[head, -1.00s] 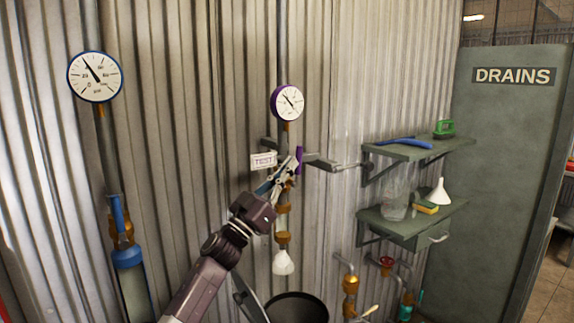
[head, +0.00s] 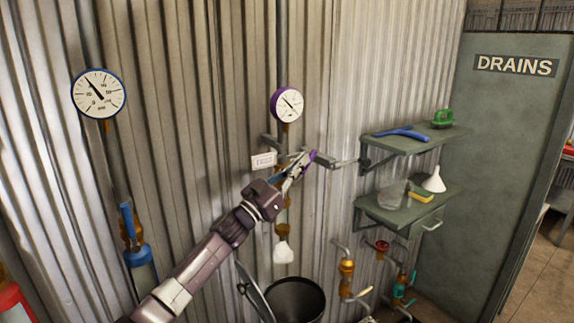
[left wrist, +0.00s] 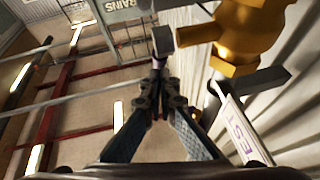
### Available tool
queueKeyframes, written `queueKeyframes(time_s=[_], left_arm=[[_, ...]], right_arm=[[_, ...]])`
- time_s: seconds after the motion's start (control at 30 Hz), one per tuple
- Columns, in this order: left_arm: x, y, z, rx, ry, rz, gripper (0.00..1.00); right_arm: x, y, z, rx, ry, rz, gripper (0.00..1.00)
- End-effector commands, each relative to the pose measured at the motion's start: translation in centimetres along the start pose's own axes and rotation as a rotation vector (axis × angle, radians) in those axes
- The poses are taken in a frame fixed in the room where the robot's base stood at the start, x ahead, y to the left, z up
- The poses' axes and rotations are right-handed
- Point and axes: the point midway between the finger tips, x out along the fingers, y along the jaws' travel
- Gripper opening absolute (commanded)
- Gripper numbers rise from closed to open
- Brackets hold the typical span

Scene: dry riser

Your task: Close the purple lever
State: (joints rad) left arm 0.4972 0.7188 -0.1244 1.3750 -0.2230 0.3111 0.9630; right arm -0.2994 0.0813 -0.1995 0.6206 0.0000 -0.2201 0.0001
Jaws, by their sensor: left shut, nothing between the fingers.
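The purple lever (head: 313,155) is on the pipe fitting below the purple-rimmed gauge (head: 287,104). Only a short part of it shows, tilted, at the tip of my left gripper (head: 306,160). The gripper is shut with nothing between its fingers, and its fingertips are at or very near the lever; I cannot tell if they touch. In the left wrist view the fingers (left wrist: 160,72) meet just below a grey block, with a bit of purple at their tips. The brass valve body (left wrist: 238,32) is to their right. My right gripper is out of view.
A TEST tag (head: 263,160) hangs left of the valve. A grey pipe runs right towards two shelves (head: 410,149) holding a blue tool, a funnel and a sponge. A dark bin (head: 298,298) stands below. Corrugated wall lies close behind.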

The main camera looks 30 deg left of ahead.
Motion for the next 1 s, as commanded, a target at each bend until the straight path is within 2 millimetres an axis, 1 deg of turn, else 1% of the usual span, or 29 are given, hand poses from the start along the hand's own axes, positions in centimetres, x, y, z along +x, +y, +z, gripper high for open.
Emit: queueKeyframes(time_s=[0.4, 0.7, 1.0], left_arm=[[1.7, 0.5, 1.8, -0.001, 0.002, 0.000, 0.00], [2.2, 0.7, 2.6, 0.000, 0.001, 0.000, 0.00], [2.2, 0.7, 2.6, 0.000, 0.001, 0.001, 0.00]], right_arm=[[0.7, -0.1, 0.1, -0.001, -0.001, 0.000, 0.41], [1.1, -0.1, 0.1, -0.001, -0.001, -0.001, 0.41], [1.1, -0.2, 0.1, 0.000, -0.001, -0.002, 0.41]])
